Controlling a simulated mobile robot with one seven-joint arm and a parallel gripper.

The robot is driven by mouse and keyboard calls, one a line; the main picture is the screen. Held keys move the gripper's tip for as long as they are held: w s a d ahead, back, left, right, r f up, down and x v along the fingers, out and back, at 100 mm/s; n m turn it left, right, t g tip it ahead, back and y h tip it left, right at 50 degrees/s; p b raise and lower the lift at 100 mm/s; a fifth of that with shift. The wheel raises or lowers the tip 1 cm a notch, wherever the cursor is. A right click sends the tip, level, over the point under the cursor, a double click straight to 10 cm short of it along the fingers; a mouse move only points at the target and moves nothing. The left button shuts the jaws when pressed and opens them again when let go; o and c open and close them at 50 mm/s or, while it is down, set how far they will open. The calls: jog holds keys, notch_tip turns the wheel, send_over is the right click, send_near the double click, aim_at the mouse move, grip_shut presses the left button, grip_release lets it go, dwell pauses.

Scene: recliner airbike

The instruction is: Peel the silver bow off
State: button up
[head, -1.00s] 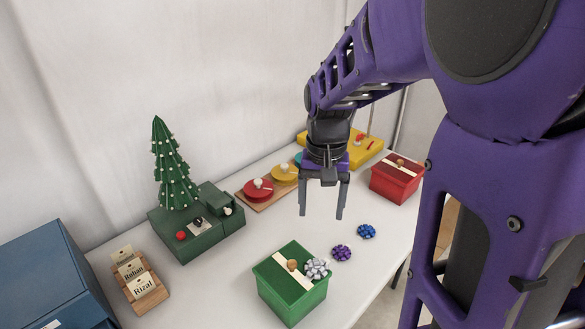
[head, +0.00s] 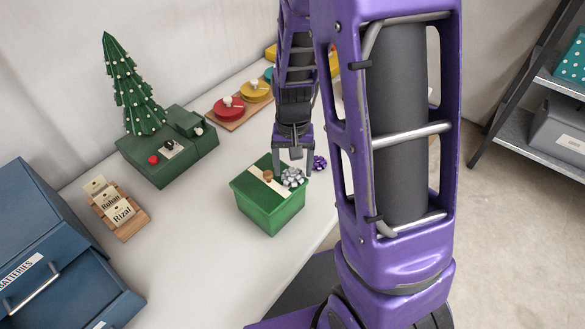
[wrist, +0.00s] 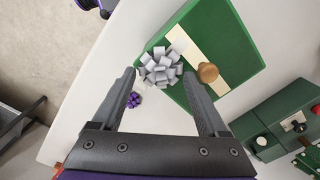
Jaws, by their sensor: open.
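The silver bow (head: 293,178) sits on the right part of the lid of a green box (head: 272,213), beside a cream strip and a wooden knob (head: 267,176). My gripper (head: 292,168) is open, pointing down just behind and above the bow. In the wrist view, the silver bow (wrist: 161,66) lies between and slightly past the two fingertips of my gripper (wrist: 160,76). I cannot tell whether the fingers touch it. The green box also shows in the wrist view (wrist: 228,38). The purple bow (head: 319,162) lies on the table just beyond the box.
A green base (head: 180,165) with a Christmas tree (head: 133,85) stands back left. A wooden card holder (head: 125,224) and blue drawers (head: 40,255) are at the left. The table (head: 180,270) is clear in front. A metal shelf (head: 540,155) stands right.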

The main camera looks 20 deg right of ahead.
aim_at(293, 169)
jog(key=shift+f, duration=0.45)
jog(key=c, duration=1)
jog(key=shift+r+p, duration=0.4)
jog(key=shift+r, duration=0.1)
dwell(1.7)
jog(key=shift+r+p, duration=0.75)
jog(key=shift+r, duration=0.4)
jog(key=shift+r, duration=0.1)
jog(key=shift+r, duration=0.1)
jog(key=shift+r, duration=1.1)
